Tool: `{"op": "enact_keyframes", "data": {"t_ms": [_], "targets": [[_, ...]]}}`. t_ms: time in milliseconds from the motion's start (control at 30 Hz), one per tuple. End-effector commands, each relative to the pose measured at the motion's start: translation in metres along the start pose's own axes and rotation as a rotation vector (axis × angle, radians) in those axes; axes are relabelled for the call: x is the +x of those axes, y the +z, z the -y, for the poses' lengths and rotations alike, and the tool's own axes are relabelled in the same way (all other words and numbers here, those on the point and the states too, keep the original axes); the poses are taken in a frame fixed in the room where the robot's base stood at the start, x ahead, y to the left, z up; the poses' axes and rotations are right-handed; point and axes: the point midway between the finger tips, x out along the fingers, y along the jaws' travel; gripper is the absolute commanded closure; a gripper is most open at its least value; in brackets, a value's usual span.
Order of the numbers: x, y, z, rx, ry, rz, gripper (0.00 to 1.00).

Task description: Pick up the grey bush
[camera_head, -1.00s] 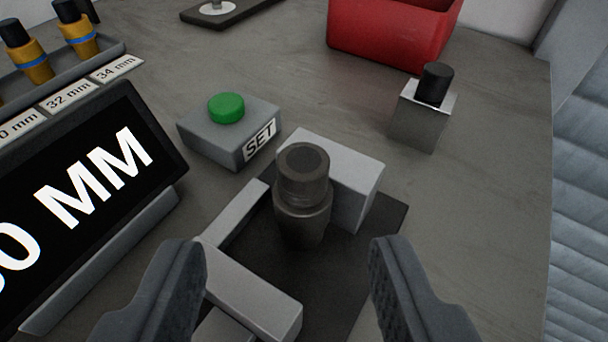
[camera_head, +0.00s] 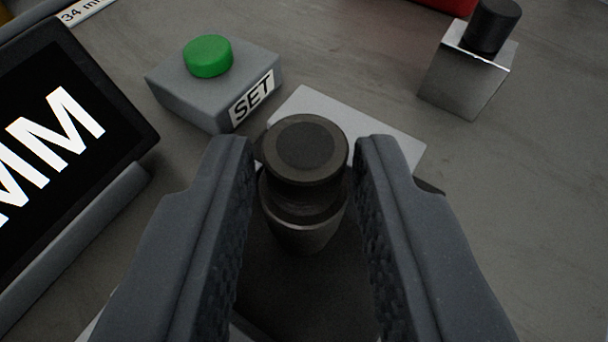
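The grey bush (camera_head: 305,205) stands upright in the middle of the view, a dark grey stepped cylinder with a round top. It stands on a dark plate (camera_head: 290,290), in front of a light grey block (camera_head: 385,137). My gripper (camera_head: 304,165) has one finger on each side of the bush. The fingers are close to its sides, with a narrow gap visible at the right; at the left I cannot tell whether the finger touches. The lower part of the fixture is mostly hidden by the fingers.
A grey box with a green button (camera_head: 208,56) and a SET label stands at the upper left. A display (camera_head: 60,140) stands at the left. A metal block with a black knob (camera_head: 470,70) is at the upper right. The table (camera_head: 530,220) is clear at the right.

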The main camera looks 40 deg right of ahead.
Motion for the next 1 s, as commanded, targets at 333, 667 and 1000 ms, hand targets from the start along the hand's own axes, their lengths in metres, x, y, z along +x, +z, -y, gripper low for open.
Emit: {"op": "enact_keyframes", "data": {"t_ms": [333,667,1000], "targets": [[0.0,0.0,-0.001,0.0,0.001,0.001,1.0],[-0.005,-0.014,0.0,0.002,0.0,-0.003,1.0],[-0.025,-0.029,-0.01,-0.001,0.004,0.0,1.0]]}}
